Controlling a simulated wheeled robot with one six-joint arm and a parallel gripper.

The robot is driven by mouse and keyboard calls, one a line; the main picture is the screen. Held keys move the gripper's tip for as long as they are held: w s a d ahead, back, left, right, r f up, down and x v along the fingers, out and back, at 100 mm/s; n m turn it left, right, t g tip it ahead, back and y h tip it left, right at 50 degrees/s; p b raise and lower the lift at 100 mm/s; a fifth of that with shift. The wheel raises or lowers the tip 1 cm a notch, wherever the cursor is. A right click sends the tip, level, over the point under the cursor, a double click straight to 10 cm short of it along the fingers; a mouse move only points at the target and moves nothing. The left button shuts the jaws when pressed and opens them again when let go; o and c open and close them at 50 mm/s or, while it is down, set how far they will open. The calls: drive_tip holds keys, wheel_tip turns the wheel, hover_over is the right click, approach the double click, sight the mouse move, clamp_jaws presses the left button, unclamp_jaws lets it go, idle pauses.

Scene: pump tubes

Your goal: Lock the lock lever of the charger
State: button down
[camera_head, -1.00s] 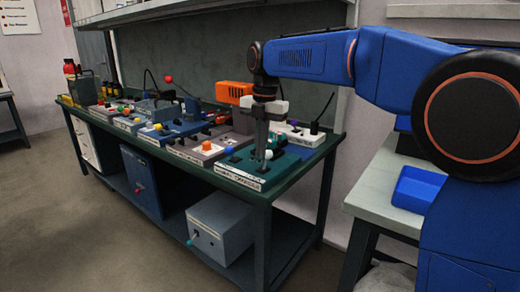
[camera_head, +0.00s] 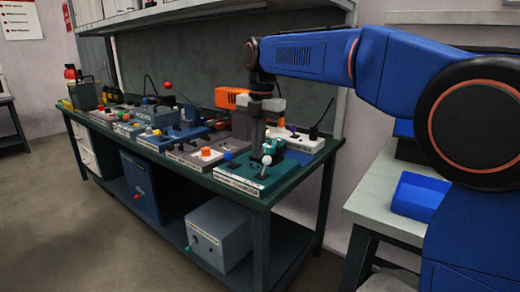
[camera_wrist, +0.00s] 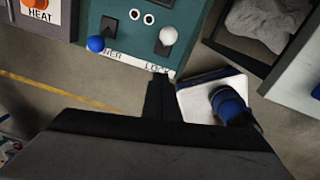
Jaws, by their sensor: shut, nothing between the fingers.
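The charger is a teal box (camera_head: 240,182) at the near right end of the bench; its panel fills the top of the wrist view (camera_wrist: 130,50). The white-knobbed lever (camera_wrist: 168,36) stands beside the word LOCK; its knob shows in the head view (camera_head: 266,159). A blue-knobbed lever (camera_wrist: 96,44) stands left of it, by a partly legible label. My gripper (camera_wrist: 160,74) is shut and empty, with its tips near the LOCK label, apart from the white knob in the picture. In the head view my gripper (camera_head: 257,150) is close to the white knob; contact cannot be told.
A grey panel with an orange HEAT knob (camera_wrist: 37,4) adjoins the charger on the left. More boxes with levers and knobs line the green bench (camera_head: 290,178). An orange device (camera_head: 228,98) stands behind. A side table (camera_head: 385,195) is at right. The floor in front is clear.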

wheel_tip(320, 180, up, 10)
drive_tip(key=w+d, duration=0.1)
drive_tip(key=d, duration=0.1)
drive_tip(key=shift+w+d+r, duration=0.25)
drive_tip(key=shift+w+d, duration=0.05)
drive_tip(key=s+d+f+m+t, duration=0.1)
drive_tip(key=s+d+f+m, duration=0.5)
drive_tip(key=s+d+m, duration=0.1)
drive_tip(key=s+d+f+m+t, duration=0.1)
drive_tip(key=s+d+f+m, duration=0.5)
drive_tip(key=s+d+m, duration=0.2)
drive_tip(key=s+d+f+m+t, duration=0.1)
drive_tip(key=s+d+f+m, duration=0.5)
drive_tip(key=s, duration=0.3)
drive_tip(key=shift+s+d+m+t, duration=0.2)
drive_tip(key=shift+d+m+t, duration=0.1)
drive_tip(key=shift+d+m, duration=0.6)
drive_tip(key=s+d+f+m+t, duration=0.1)
drive_tip(key=s+d+f+m, duration=0.2)
drive_tip(key=s+f+m, duration=0.4)
wheel_tip(320, 180, down, 5)
drive_tip(key=shift+s+d+r+m+h, duration=0.1)
drive_tip(key=shift+s+d+m+h, duration=0.25)
drive_tip(key=shift+s, duration=0.65)
